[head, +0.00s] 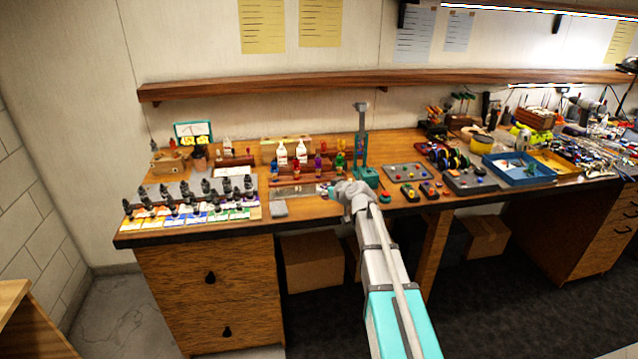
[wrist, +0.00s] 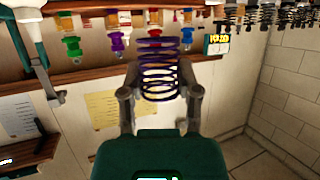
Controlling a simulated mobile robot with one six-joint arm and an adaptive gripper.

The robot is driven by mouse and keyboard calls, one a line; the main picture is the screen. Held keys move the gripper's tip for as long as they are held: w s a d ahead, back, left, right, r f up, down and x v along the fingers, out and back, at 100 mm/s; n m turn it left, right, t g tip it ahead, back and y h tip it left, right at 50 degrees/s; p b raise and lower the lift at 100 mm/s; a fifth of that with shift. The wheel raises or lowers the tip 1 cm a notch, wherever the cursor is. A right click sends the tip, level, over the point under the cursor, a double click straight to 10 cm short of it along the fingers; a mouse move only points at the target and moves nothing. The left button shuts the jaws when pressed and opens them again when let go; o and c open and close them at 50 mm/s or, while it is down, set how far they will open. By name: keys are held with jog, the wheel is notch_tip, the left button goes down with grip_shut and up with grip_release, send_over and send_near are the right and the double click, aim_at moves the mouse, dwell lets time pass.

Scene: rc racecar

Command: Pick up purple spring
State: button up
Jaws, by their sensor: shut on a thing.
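The purple spring (wrist: 158,72) is an open dark purple coil. In the wrist view it sits between the two fingers of my gripper (wrist: 160,92), which is shut on it. The wrist picture appears upside down, with the bench along its top. In the head view my gripper (head: 338,190) is over the front part of the workbench, and the spring is too small there to make out clearly. I cannot tell from these frames whether the spring touches the bench.
The workbench (head: 225,225) is crowded. Black coil springs on stands (head: 205,188) line its left side. Coloured small parts on a wooden rack (head: 300,172) stand behind my gripper. A teal stand (head: 362,150) rises close by. A blue tray (head: 518,170) is farther right.

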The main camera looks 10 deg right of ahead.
jog(key=shift+a+p+v, duration=0.1)
jog(key=shift+p+v, duration=0.2)
jog(key=shift+v, duration=0.7)
jog(key=shift+a+p+v, duration=0.15)
jog(key=shift+p+v, duration=0.1)
jog(key=shift+v, duration=0.75)
